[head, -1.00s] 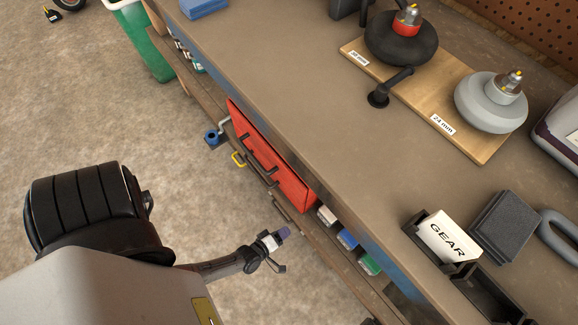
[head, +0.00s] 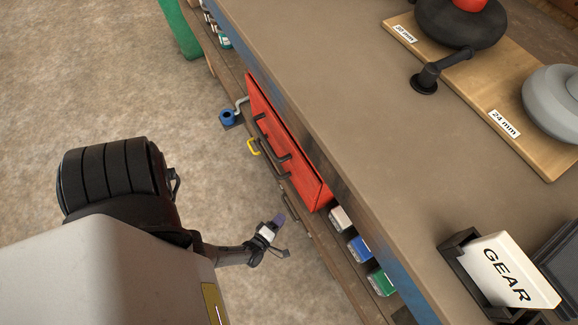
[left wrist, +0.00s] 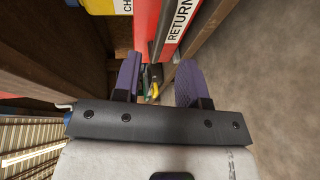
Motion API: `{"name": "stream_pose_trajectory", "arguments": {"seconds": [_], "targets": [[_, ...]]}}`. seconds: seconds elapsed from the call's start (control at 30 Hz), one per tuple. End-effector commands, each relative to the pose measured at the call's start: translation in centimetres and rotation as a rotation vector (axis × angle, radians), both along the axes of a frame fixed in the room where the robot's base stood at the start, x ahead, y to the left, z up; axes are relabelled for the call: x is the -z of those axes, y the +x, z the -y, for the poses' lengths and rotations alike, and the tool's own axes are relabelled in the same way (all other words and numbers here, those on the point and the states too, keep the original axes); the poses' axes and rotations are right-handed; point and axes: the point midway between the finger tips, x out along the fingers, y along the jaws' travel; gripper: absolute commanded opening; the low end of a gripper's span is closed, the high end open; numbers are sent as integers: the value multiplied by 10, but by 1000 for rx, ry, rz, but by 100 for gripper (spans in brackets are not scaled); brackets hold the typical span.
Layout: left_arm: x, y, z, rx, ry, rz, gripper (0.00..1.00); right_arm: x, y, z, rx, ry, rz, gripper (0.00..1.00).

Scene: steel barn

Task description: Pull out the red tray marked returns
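The red tray (head: 292,145) sits under the workbench, its front facing the aisle, with a dark bar handle (head: 271,146) on it. In the left wrist view the red front (left wrist: 146,22) shows a white label (left wrist: 180,20) reading "RETURN", cut off at the picture's edge. My left gripper (head: 275,230) is below and left of the tray in the head view, apart from it. In the left wrist view its two purple fingers (left wrist: 158,80) are spread with a gap and hold nothing; the dark handle (left wrist: 164,30) lies ahead, roughly in line with the gap. My right gripper is not in view.
The workbench top (head: 370,120) overhangs the tray. Small white, blue (head: 361,248) and green bins sit beside it on the low shelf. A blue fitting (head: 229,118) and a yellow handle (head: 253,146) stick out on the other side. The concrete floor (head: 110,70) is open.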

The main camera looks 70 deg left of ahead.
Motion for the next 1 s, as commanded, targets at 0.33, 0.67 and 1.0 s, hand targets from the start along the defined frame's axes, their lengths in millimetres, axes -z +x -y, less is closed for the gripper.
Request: {"name": "stream_pose_trajectory", "arguments": {"seconds": [0.33, 0.67, 1.0], "targets": [[11, 43, -24, 1, 1, 0, 39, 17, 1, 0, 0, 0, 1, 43], [11, 55, -30, 0, 0, -1, 39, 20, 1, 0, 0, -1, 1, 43], [11, 55, -30, 1, 0, -1, 28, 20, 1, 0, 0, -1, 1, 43]]}}
